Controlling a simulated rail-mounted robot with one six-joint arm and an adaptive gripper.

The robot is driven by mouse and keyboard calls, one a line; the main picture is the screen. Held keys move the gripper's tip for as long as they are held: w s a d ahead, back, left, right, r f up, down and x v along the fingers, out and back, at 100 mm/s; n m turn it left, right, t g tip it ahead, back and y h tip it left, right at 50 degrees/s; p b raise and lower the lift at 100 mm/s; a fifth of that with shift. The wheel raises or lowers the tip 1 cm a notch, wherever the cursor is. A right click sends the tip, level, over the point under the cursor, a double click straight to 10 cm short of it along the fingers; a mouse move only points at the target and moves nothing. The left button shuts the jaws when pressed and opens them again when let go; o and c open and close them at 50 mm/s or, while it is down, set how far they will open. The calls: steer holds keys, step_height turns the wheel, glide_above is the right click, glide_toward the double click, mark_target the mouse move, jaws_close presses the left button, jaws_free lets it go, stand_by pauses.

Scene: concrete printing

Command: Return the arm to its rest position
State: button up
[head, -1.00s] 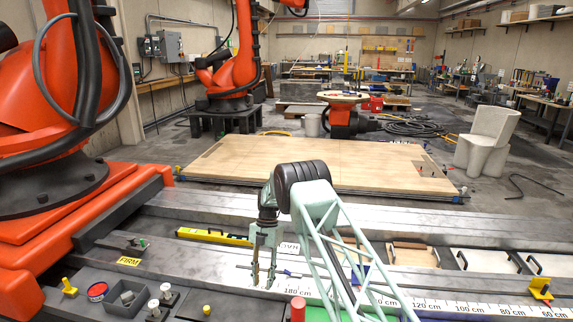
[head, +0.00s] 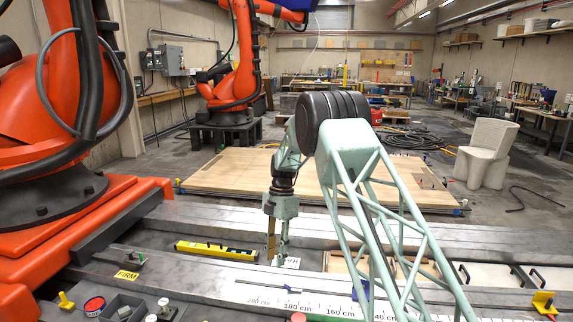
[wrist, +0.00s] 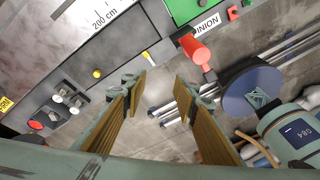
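My arm shows in the head view as a pale green lattice link with a dark ribbed joint, bent over the metal rail bench (head: 150,262). My gripper (head: 278,252) hangs from it, pointing down over the bench, right of the yellow level (head: 215,250). In the wrist view, the two tan-padded fingers of my gripper (wrist: 160,95) stand apart with nothing between them. The fingertips look clear of any object. Their exact height above the bench cannot be told.
A printed ruler strip (head: 310,305) lies along the bench front. A large orange robot (head: 60,110) stands left. A wooden platform (head: 230,172) and a pale chair (head: 486,155) are beyond the bench.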

steer(key=s+d+r+m+t, duration=0.1)
steer(key=s+d+r+m, duration=0.35)
steer(key=s+r, duration=0.55)
steer(key=s+d+r+m+t, duration=0.1)
steer(key=s+d+r+m, duration=0.4)
steer(key=r, duration=0.8)
steer(key=s+d+r+m+t, duration=0.1)
steer(key=s+d+r+m, duration=0.4)
steer(key=s+r, duration=0.6)
steer(key=s+d+r+m+t, duration=0.1)
steer(key=s+d+r+m, duration=0.15)
steer(key=s, duration=0.65)
steer(key=s+d+r+m+t, duration=0.15)
steer(key=s+d+r, duration=0.25)
steer(key=s, duration=0.4)
steer(key=s+d+f+m, duration=0.1)
steer(key=s+m, duration=0.1)
steer(key=s, duration=0.4)
steer(key=s+d+f+m+t, duration=0.1)
steer(key=s+m, duration=0.2)
steer(key=s, duration=0.3)
steer(key=s+d+f+m+h, duration=0.1)
steer(key=s+d+m, duration=0.1)
steer(key=s, duration=0.4)
steer(key=shift+s+f, duration=0.3)
steer(key=shift+s, duration=0.05)
steer(key=shift+m, duration=0.25)
